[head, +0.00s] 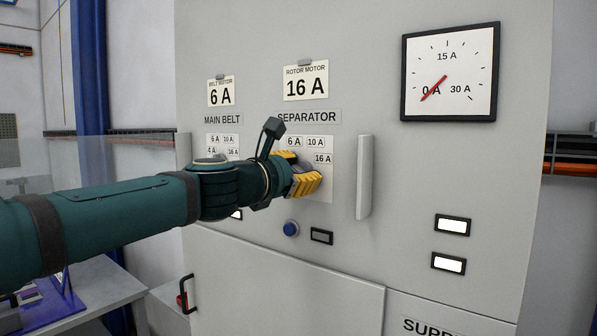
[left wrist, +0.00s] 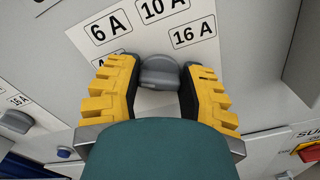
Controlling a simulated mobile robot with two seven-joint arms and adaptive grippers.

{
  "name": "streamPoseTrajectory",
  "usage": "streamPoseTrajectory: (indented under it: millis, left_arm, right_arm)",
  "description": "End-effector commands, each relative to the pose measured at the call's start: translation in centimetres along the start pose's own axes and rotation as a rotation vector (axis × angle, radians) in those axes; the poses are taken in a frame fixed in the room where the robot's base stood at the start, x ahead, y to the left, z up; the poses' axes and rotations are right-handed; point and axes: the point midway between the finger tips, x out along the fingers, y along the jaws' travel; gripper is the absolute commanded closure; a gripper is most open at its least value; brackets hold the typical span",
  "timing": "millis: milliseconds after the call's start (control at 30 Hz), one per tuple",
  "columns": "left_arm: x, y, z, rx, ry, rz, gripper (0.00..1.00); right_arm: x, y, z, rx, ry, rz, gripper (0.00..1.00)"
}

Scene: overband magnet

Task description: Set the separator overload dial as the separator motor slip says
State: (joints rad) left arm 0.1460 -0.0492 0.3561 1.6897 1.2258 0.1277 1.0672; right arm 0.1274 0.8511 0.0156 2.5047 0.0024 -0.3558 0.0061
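The separator dial (left wrist: 160,72) is a grey knob on a white plate. The plate's marks 6 A, 10 A and 16 A (left wrist: 193,34) show; one more at left is partly covered. My left gripper (left wrist: 161,80) has its yellow-backed fingers on both sides of the knob, seemingly touching it. In the head view my left gripper (head: 298,172) hides the knob, and I cannot tell which mark it points to. The slip above SEPARATOR (head: 305,83) reads "ROTOR MOTOR 16 A". My right gripper is not in view.
The ammeter (head: 450,72) reads about 0 A.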

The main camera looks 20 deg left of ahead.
Motion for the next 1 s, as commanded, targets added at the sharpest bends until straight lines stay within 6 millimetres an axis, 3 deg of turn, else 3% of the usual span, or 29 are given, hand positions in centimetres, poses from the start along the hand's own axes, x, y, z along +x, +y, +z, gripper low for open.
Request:
streamPoseTrajectory:
  millis: [467, 1000]
  left_arm:
    - [0.0, 0.0, 0.0, 0.050, -0.001, 0.000, 0.95]
    - [0.0, -0.2, -0.1, 0.480, -0.001, 0.001, 0.95]
  right_arm:
    - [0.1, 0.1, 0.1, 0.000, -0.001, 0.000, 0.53]
    - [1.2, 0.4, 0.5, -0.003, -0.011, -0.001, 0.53]
